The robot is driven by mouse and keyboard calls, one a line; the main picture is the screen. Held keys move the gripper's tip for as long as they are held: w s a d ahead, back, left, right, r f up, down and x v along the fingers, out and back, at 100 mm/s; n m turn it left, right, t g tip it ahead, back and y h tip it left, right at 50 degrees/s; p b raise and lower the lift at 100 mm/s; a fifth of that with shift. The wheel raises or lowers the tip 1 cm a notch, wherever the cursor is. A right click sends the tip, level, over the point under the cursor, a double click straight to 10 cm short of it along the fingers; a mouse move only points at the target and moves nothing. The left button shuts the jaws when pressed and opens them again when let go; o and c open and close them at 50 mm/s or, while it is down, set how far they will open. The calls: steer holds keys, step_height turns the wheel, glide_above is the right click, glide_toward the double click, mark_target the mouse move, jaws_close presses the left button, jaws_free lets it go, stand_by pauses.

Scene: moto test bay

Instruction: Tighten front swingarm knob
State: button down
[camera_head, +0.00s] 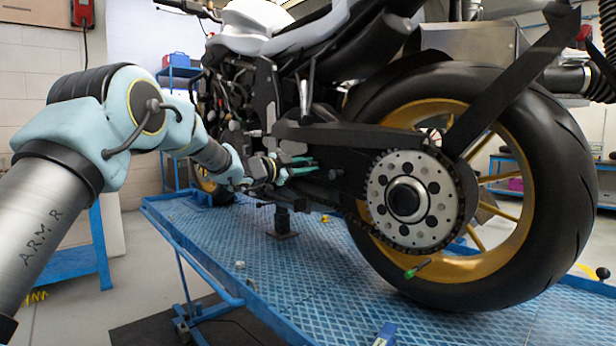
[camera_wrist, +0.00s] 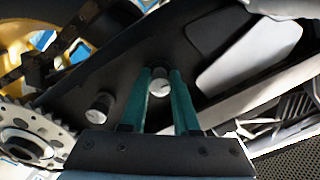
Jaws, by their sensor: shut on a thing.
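The front swingarm knob (camera_wrist: 160,84) is a short black cylinder with a light grey face, on the dark swingarm plate. In the wrist view it sits between the teal fingers of my gripper (camera_wrist: 163,82), which are shut on it. A second, similar knob (camera_wrist: 99,108) stands on the same plate, nearer the sprocket, clear of the fingers. In the head view my gripper (camera_head: 308,166) reaches in from the left to the swingarm (camera_head: 350,140); the held knob is too small to make out there.
The perforated sprocket (camera_head: 410,200) and rear wheel (camera_head: 560,180) are right of my gripper. The motorcycle stands on a blue lift platform (camera_head: 300,290). A green-handled part (camera_head: 418,268) sticks out below the sprocket. A blue bench (camera_head: 75,262) stands at the left.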

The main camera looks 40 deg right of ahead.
steer(key=m+b, duration=0.2)
steer(key=m, duration=0.1)
steer(key=m+b, duration=0.1)
steer(key=shift+f+m+b, duration=0.25)
steer(key=shift+m+b, duration=0.15)
steer(key=m+b, duration=0.3)
steer(key=shift+m, duration=0.3)
steer(key=m+b, duration=0.3)
steer(key=m, duration=0.1)
steer(key=shift+b, duration=0.35)
steer(key=shift+r+m+b, duration=0.15)
steer(key=shift+m+b, duration=1)
steer(key=shift+m, duration=0.65)
steer(key=c, duration=0.7)
jaws_free()
steer(key=shift+r, duration=0.15)
steer(key=shift+o, duration=0.2)
steer(key=shift+a, duration=0.1)
